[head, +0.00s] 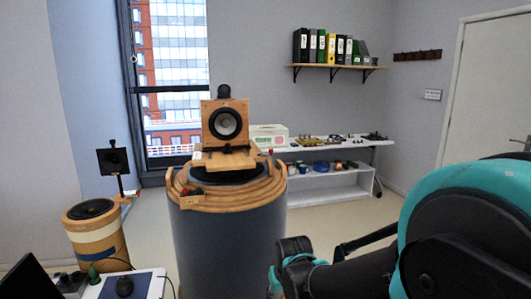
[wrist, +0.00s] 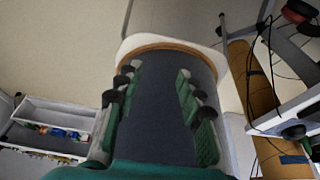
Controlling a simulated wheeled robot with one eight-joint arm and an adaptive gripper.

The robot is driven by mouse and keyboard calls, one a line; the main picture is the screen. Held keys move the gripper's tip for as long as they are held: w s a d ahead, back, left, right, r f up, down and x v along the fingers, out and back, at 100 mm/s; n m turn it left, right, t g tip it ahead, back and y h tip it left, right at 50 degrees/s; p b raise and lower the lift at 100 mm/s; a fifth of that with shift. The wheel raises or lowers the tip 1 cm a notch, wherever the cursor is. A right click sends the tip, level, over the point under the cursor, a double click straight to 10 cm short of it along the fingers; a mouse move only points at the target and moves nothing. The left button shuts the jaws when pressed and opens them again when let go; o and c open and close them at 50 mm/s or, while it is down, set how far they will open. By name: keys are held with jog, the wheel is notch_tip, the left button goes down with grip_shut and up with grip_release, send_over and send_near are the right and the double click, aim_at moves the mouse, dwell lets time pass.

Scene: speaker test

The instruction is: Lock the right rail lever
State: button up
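A wooden speaker box (head: 225,123) with a round black driver stands on a tiered wooden top (head: 232,194) on a large dark drum (head: 232,245). A small red-tipped lever (head: 185,191) shows at the left front of the top. Another small red tip (head: 270,151) shows at its right, too small to tell whether it is locked. My gripper (wrist: 158,76) is open in the wrist view, with green-padded fingers apart. The dark drum side (wrist: 155,115) fills the view behind them, and nothing is between the fingers.
A desk corner (head: 148,284) with a dark mouse is at lower left. A white shelf unit (head: 335,187) with small items stands behind. Some floor shows right of the large drum.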

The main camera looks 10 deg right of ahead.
jog(key=n+t+y, duration=0.7)
jog(key=n+y, duration=0.3)
jog(key=y, duration=0.4)
send_near(271, 150)
jog(key=x, duration=1)
jog(key=shift+w+d+f, duration=0.1)
jog(key=shift+w+d, duration=0.1)
jog(key=shift+w, duration=0.25)
grip_shut()
